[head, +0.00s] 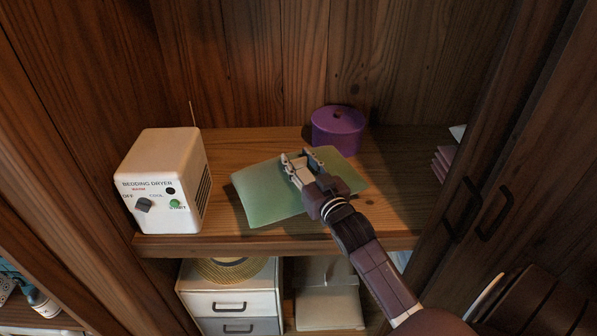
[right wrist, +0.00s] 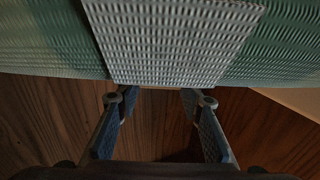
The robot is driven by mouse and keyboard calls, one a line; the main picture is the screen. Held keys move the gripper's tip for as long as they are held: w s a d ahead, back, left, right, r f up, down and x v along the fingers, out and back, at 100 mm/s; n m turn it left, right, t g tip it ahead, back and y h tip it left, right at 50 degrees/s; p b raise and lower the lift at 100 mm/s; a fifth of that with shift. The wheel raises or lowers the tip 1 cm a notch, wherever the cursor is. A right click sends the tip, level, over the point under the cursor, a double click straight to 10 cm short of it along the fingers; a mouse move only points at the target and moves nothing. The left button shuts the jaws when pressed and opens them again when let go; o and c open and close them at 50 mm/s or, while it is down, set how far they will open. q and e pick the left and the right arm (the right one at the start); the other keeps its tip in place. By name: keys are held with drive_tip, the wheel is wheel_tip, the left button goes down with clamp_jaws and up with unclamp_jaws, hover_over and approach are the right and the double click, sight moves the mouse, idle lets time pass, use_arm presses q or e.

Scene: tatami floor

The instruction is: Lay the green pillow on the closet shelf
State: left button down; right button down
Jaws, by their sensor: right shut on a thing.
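The green pillow (head: 262,192) is a flat, pale green slab at the middle of the wooden closet shelf (head: 385,172), behind its front edge. It looks slightly tilted; whether its whole underside touches the shelf is unclear. My right gripper (head: 300,160) reaches over it from the front right and is shut on it. In the right wrist view, the pillow's woven green surface (right wrist: 40,40) and a pale grey woven band (right wrist: 170,40) fill the top, with the fingertips (right wrist: 160,98) at the band's edge. My left gripper is out of view.
A white bedding dryer (head: 165,180) stands left of the pillow. A purple cylinder (head: 338,130) stands close behind it. Pink folded items (head: 443,163) are at the right. Drawers (head: 230,303) stand below the shelf. A dark door with handles (head: 475,210) is at the right.

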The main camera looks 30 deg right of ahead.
sight(298, 169)
drive_tip(key=shift+f, duration=1.65)
drive_tip(key=c, duration=1.3)
unclamp_jaws()
drive_tip(key=shift+f, duration=0.2)
drive_tip(key=s, duration=0.4)
drive_tip(key=s+a+b, duration=0.1)
drive_tip(key=s, duration=0.3)
drive_tip(key=s+a, duration=0.1)
drive_tip(key=s, duration=0.3)
drive_tip(key=shift+r, duration=0.1)
